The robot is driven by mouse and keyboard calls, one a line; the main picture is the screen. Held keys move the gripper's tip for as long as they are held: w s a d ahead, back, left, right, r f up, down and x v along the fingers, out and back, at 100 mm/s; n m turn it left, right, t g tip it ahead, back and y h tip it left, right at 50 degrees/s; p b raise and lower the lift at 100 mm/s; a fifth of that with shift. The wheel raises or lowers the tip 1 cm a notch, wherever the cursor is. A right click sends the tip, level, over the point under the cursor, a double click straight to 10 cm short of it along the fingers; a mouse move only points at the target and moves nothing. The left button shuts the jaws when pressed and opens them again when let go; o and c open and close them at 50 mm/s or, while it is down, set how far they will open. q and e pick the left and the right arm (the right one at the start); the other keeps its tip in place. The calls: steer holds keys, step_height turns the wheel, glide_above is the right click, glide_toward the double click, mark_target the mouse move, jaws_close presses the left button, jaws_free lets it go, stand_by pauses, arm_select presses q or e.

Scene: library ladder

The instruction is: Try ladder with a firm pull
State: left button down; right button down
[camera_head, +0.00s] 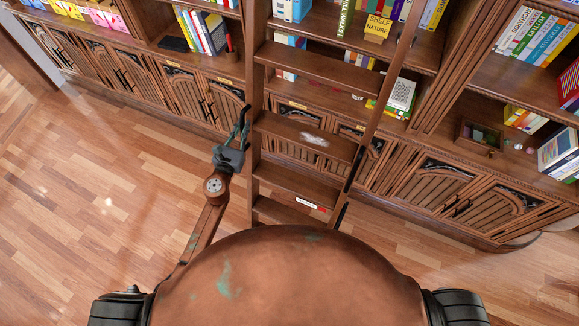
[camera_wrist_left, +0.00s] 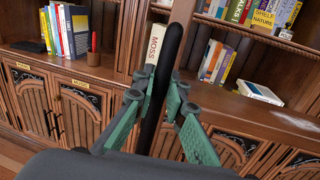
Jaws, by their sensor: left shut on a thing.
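The wooden library ladder (camera_head: 253,90) leans against the bookcase in the head view, with several brown treads between two side rails. One tread bears a pale scuffed patch (camera_head: 314,139), and a lower one a small white label (camera_head: 310,205). My left gripper (camera_head: 243,124) is at the ladder's left rail. In the left wrist view its green fingers (camera_wrist_left: 158,98) are closed from both sides on a dark upright bar (camera_wrist_left: 168,70), which looks like a handrail along the ladder's left side. The fingers hide part of the bar. My right gripper is not in view.
Carved cabinet doors (camera_head: 190,95) run along the bookcase base. Books and a red pen in a brown cup (camera_wrist_left: 94,57) stand on the shelves. A small open wooden box (camera_head: 479,137) sits on the right shelf. Wood floor (camera_head: 110,180) is clear to the left.

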arm_select(q)
steer(key=shift+f, duration=0.15)
stand_by(0.5)
steer(key=c, duration=1.9)
jaws_free()
steer(key=shift+a, duration=0.1)
steer(key=v, duration=1.2)
